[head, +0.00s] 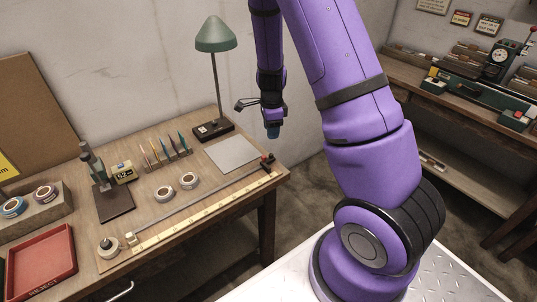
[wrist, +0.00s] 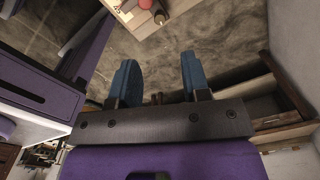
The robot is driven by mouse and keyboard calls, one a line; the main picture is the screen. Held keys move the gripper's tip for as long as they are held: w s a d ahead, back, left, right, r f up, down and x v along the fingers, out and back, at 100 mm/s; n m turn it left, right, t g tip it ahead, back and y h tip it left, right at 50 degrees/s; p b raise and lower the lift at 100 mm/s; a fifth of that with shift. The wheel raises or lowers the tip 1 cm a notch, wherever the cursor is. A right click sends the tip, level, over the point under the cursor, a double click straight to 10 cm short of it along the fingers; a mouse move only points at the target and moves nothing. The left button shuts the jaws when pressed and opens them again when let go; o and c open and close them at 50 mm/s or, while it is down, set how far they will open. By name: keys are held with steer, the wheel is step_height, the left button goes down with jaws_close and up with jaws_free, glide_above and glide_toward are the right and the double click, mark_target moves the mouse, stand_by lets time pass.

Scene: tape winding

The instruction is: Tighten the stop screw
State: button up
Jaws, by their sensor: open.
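A long ruler jig with a metal rail (head: 205,202) runs along the front of the wooden workbench (head: 190,245). A small dark stop block with a reddish knob (head: 267,160) sits at its right end; I take the knob for the stop screw. In the wrist view, the end of the jig board with a round dark and reddish knob (wrist: 158,16) shows at the top edge, partly cut off. My gripper (head: 273,132) hangs above the bench's right end, apart from the stop block. In the wrist view its blue fingers (wrist: 158,75) are spread with nothing between them.
A green lamp (head: 215,35) stands at the back, beside a grey plate (head: 233,153). Floor is open right of the bench.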

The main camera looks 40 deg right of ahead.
mark_target(271, 154)
step_height(271, 154, down, 10)
steer(key=shift+f, duration=0.2)
stand_by(0.4)
jaws_close()
